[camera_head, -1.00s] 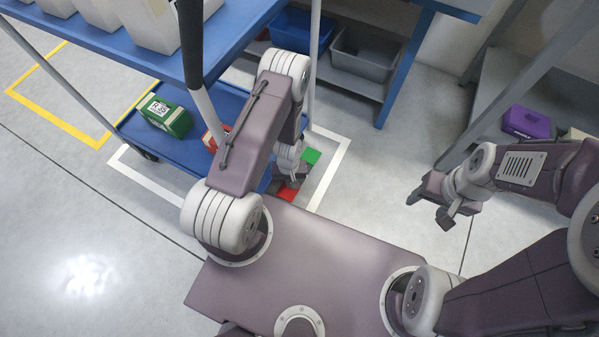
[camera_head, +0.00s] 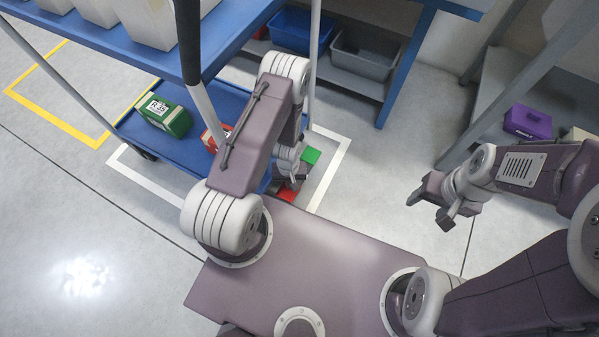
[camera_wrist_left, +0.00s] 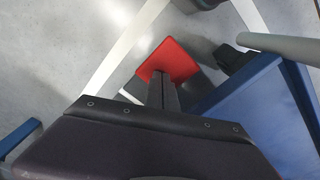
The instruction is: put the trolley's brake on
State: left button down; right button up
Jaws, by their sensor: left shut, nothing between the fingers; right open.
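The blue trolley (camera_head: 222,92) stands at the upper left. At its near right corner are a red pedal (camera_head: 287,195) and a green pedal (camera_head: 311,156), close to the floor. The red pedal also shows in the left wrist view (camera_wrist_left: 172,58). My left gripper (camera_wrist_left: 162,82) is shut and empty; its fingertips overlap the red pedal in that view, and I cannot tell if they touch it. In the head view my left arm hides part of the pedals. My right gripper (camera_head: 428,205) is open and empty over the floor at the right.
The trolley's lower deck carries a green box (camera_head: 168,115) and a red box (camera_head: 213,137). A black-gripped handle (camera_head: 188,45) rises beside my left arm. A shelf with a grey bin (camera_head: 365,53) stands behind. A purple box (camera_head: 527,121) sits at right. Floor between is clear.

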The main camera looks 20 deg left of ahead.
pick_arm(q)
jog(key=shift+f+b, duration=0.6)
jog(key=shift+f, duration=0.25)
dwell(0.3)
notch_tip(320, 180, up, 7)
jog(key=p, duration=0.7)
jog(key=shift+r, duration=0.15)
